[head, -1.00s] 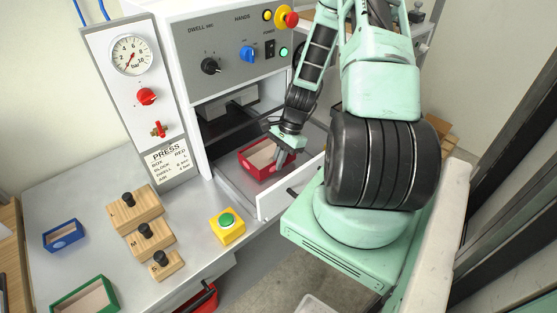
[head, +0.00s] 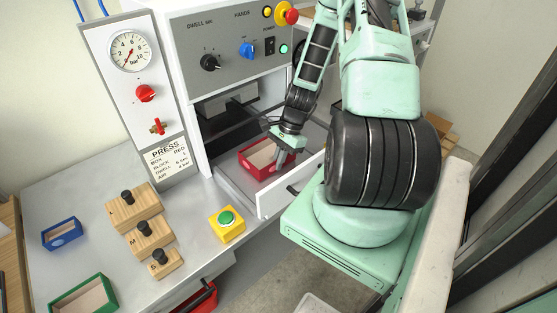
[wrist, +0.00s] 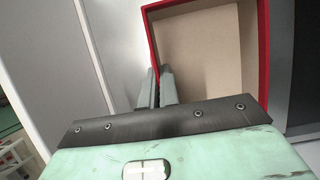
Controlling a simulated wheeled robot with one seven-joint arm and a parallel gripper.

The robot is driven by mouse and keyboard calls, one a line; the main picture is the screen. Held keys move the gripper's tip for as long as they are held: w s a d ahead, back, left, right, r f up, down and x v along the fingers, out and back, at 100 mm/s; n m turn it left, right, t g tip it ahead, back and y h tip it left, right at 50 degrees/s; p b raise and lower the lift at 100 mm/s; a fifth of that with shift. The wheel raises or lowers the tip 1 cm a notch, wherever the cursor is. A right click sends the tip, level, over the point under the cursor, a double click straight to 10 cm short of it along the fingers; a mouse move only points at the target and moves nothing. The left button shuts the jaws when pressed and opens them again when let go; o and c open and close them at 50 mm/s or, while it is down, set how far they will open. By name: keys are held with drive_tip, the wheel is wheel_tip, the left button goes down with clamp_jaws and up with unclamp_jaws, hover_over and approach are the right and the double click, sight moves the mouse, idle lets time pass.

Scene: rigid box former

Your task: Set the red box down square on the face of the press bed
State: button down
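The red box (head: 255,173), open at the top with a tan inside, is at the press bed (head: 228,184), inside the front of the press. It looks upright and roughly in line with the bed; I cannot tell whether its base touches the bed. My gripper (head: 280,165) reaches down at the box's right side. In the wrist view my gripper (wrist: 158,82) has one finger on each side of the box's wall, pinching it. The red box (wrist: 263,50) fills the upper middle there, and its near edge is hidden behind my gripper's body.
A white front panel (head: 275,204) stands at the bed's front. A yellow block with a green button (head: 227,224), wooden knobbed blocks (head: 135,207), a blue box (head: 62,236) and a green box (head: 85,300) are on the bench. The press housing (head: 190,100) rises behind the bed.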

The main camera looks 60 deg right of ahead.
drive_tip(key=shift+f, duration=0.2)
drive_tip(key=c, duration=1.6)
unclamp_jaws()
drive_tip(key=b+v, duration=0.3)
drive_tip(key=v, duration=1.4)
drive_tip(key=shift+s+d+r, duration=0.1)
drive_tip(key=shift+d+r, duration=0.05)
